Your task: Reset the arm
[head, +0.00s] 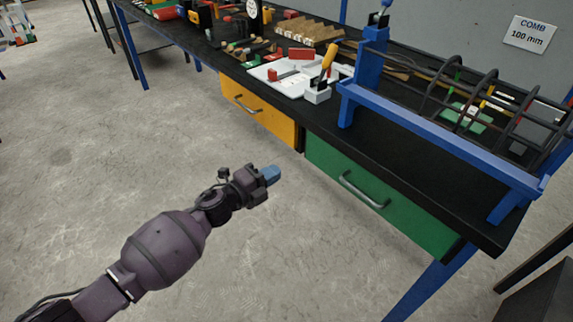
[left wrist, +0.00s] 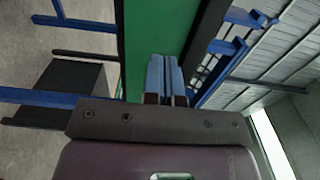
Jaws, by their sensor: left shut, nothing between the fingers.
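My left arm comes in from the lower left in the head view. Its gripper (head: 271,174) has blue fingertips and hangs over the bare floor in front of the workbench, apart from the drawers. In the left wrist view the two blue fingers (left wrist: 166,78) lie side by side, shut and empty, with the green drawer front behind them. My right gripper is not in view.
The black workbench (head: 420,165) has a yellow drawer (head: 257,112) and a green drawer (head: 375,198). A blue rack (head: 430,135) holding a rebar cage stands at its right. A white tray (head: 290,84) and tools lie farther back. The concrete floor (head: 80,190) at left is clear.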

